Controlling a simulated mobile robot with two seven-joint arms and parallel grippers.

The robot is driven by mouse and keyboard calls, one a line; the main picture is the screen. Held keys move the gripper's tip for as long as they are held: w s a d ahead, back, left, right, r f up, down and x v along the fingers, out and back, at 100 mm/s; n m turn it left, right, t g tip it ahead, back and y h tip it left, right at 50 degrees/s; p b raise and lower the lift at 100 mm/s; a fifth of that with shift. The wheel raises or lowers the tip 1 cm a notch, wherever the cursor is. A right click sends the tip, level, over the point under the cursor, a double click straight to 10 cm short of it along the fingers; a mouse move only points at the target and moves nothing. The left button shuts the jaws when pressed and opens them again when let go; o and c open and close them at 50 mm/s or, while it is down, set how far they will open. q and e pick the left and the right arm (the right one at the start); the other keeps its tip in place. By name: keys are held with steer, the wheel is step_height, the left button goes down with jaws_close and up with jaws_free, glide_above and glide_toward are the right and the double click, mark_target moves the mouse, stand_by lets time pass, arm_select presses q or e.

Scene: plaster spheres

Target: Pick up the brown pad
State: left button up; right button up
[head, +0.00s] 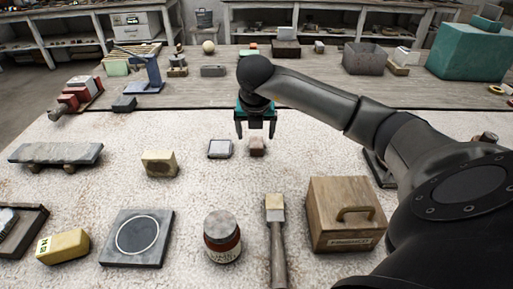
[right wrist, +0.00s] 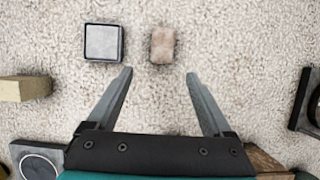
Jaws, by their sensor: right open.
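The brown pad (head: 257,146) is a small pinkish-brown block lying on the pale speckled table top, near the middle of the head view. In the right wrist view the pad (right wrist: 162,45) lies just beyond my fingertips, roughly in line with the gap between them. My right gripper (head: 256,136) is open and empty, pointing down above and slightly behind the pad. It also shows open in the right wrist view (right wrist: 159,73). Nothing hides the pad in the wrist view. My left gripper is not in view.
A square grey-topped block (head: 220,149) lies close left of the pad. A yellowish block (head: 160,163) is farther left. In front stand a jar (head: 222,238), a brush-like tool (head: 276,240) and a wooden box (head: 345,215). Bare table surrounds the pad otherwise.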

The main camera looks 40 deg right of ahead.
mark_target(257, 145)
steer(key=x, duration=0.3)
steer(key=shift+w+d+f, duration=0.1)
steer(key=shift+w+f, duration=0.05)
steer(key=shift+f, duration=0.2)
steer(key=x, duration=0.1)
steer(key=b+x, duration=0.1)
steer(key=x, duration=0.2)
steer(key=shift+w+d, duration=0.1)
steer(key=shift+d, duration=0.15)
steer(key=shift+w+d+f+b, duration=0.1)
steer(key=shift+f+b, duration=0.2)
steer(key=c, duration=0.5)
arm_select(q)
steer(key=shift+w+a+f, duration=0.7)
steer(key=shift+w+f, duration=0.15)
arm_select(e)
jaws_close()
